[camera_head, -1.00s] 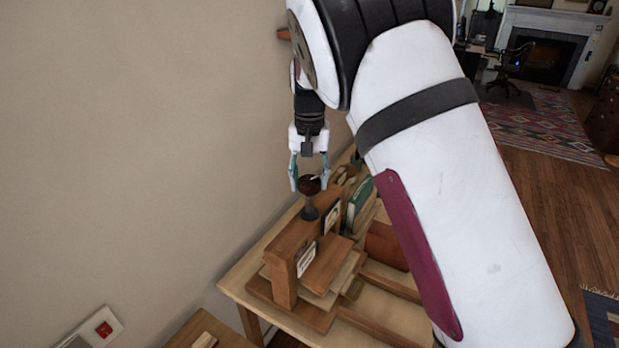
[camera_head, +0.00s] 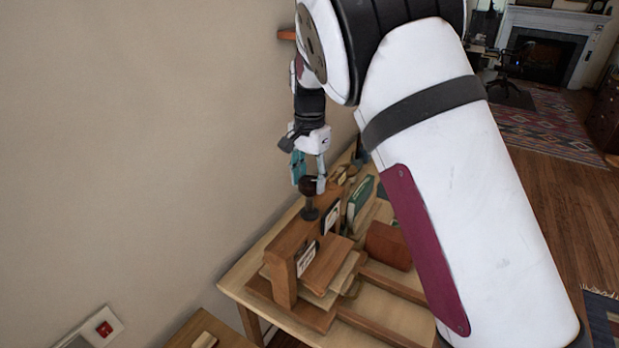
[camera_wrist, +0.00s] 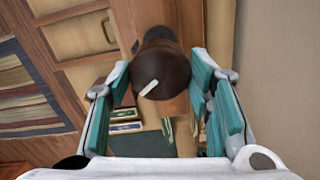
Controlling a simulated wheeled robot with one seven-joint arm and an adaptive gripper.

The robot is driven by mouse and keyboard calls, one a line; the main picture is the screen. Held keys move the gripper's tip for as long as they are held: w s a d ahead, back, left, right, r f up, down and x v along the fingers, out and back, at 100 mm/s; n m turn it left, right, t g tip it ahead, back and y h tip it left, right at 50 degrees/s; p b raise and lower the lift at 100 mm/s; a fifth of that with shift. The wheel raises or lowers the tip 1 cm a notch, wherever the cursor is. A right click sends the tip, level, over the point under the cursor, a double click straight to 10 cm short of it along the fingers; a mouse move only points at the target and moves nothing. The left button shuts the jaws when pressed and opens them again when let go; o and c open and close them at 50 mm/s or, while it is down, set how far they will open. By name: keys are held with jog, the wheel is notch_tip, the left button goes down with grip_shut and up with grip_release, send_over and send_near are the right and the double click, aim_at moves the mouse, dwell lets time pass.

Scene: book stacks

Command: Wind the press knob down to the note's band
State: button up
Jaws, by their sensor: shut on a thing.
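The press knob (camera_head: 307,187) is a dark brown round knob on a dark stem above the wooden press (camera_head: 285,262). My gripper (camera_head: 310,184) points down and is shut on the knob, with a teal-padded finger on either side. In the wrist view the knob (camera_wrist: 165,62) sits between the fingers, and a pale pointer mark shows on its top. Two white cards are on the press: one near the stem (camera_head: 331,217) and one on the front post (camera_head: 306,260). Their writing is too small to read, and I cannot tell which carries the band.
The press stands on a light wooden table (camera_head: 240,283) close to the beige wall. A green book (camera_head: 361,196) and a brown block (camera_head: 389,245) are to its right. My arm covers the table's right side. A red switch (camera_head: 104,328) is on the wall at lower left.

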aim_at(310, 181)
jog(key=shift+w+r, duration=0.1)
jog(key=shift+r, duration=0.15)
jog(key=o, duration=0.9)
jog(key=shift+o, duration=1.4)
jog(key=shift+f, duration=0.1)
notch_tip(310, 181, up, 12)
